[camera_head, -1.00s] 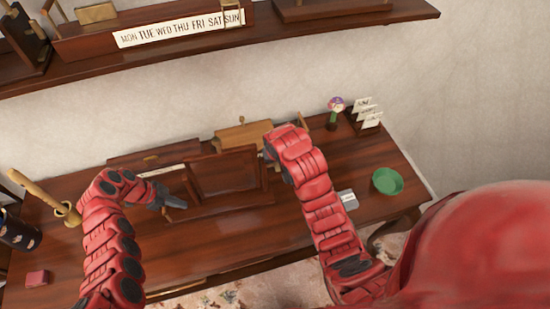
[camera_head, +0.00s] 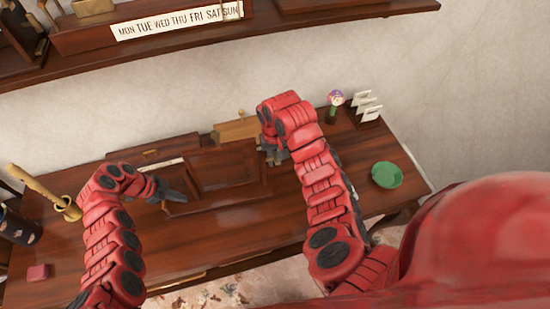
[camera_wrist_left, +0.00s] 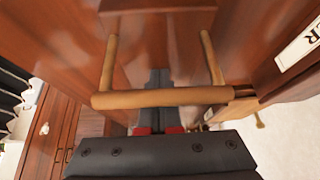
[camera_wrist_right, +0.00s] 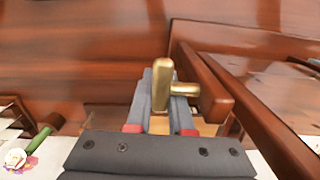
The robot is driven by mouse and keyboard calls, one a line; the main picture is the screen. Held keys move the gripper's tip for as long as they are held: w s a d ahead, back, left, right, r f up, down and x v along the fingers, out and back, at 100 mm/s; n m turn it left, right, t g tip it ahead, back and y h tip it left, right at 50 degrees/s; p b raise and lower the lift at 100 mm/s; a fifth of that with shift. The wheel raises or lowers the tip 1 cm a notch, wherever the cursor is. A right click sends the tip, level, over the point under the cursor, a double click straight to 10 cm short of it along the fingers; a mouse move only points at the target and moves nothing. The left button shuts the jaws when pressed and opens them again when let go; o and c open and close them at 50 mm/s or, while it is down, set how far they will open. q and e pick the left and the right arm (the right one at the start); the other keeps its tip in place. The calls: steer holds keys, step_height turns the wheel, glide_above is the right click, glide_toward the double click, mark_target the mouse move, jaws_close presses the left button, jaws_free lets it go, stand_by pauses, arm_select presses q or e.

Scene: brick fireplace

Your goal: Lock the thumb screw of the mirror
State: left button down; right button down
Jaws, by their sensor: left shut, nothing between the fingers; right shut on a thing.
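The mirror (camera_head: 225,168) is a dark wooden framed panel, standing on a wooden base on the desk. A brass T-shaped thumb screw (camera_wrist_right: 163,85) shows beside the wooden frame in the right wrist view. My right gripper (camera_head: 275,157), at the mirror's right side, is shut on the thumb screw; its fingers (camera_wrist_right: 163,100) lie either side of it. My left gripper (camera_head: 178,195) is shut and empty at the mirror's left side. In the left wrist view a light wooden handle-like bar (camera_wrist_left: 160,98) crosses in front of its fingers (camera_wrist_left: 160,80).
The desk (camera_head: 190,240) is clear in front. A green bowl (camera_head: 387,175) stands at the right, a card holder (camera_head: 366,110) and flower (camera_head: 335,103) behind. A brass pot with a wooden stick (camera_head: 68,207) and a red box (camera_head: 38,272) are at the left. A shelf (camera_head: 270,28) hangs above.

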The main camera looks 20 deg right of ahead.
arm_select(q)
steer(key=shift+d+f, duration=0.1)
arm_select(e)
steer(key=shift+a+f, duration=0.1)
steer(key=shift+a, duration=0.1)
steer(key=c, duration=1.2)
jaws_free()
steer(key=shift+o, duration=0.6)
steer(key=shift+d, duration=0.2)
